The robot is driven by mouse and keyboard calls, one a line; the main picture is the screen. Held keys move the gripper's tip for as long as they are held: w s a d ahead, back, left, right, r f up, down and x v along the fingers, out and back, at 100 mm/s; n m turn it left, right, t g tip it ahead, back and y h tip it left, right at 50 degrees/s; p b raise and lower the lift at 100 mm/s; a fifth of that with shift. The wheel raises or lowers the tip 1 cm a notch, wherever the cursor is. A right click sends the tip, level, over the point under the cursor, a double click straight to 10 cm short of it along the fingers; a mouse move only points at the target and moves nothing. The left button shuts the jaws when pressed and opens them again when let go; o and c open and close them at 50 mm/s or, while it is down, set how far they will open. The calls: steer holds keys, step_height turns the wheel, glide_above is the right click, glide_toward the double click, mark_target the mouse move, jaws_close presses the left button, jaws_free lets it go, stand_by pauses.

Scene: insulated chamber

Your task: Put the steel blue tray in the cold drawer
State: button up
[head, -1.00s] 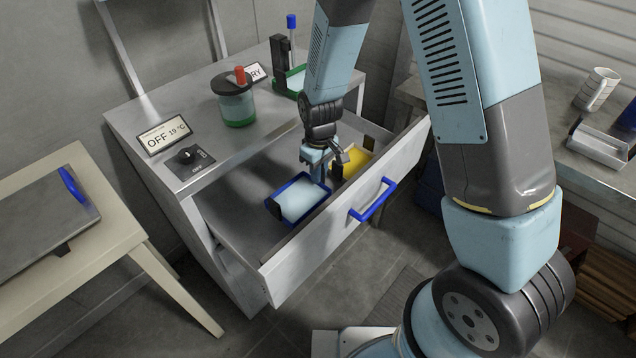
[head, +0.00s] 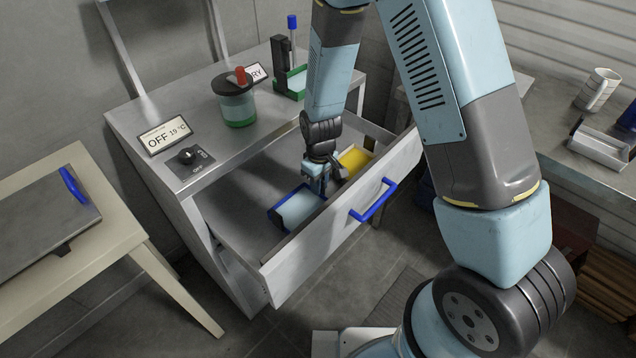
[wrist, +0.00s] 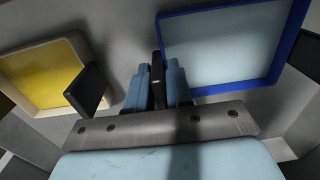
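The steel blue tray, with a dark blue rim and a pale blue inside (head: 297,209), is inside the open drawer (head: 252,240), left of the yellow tray. It appears flat on or just above the drawer floor. It also shows in the wrist view (wrist: 222,50) at the upper right. My gripper (head: 318,186) is down in the drawer at the tray's far right end. In the wrist view my gripper (wrist: 158,78) has its two blue fingers close on both sides of the tray's upright black tab, seemingly clamping it.
A yellow tray (head: 354,160) with its own black tab lies beside it in the drawer. The drawer has a blue handle (head: 372,203). On the cabinet top are a dark-lidded jar (head: 237,103) and a sign reading OFF 19 °C (head: 166,137). The drawer's left part is clear.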

steer(key=o, duration=0.3)
steer(key=shift+o, duration=0.2)
steer(key=shift+r, duration=0.15)
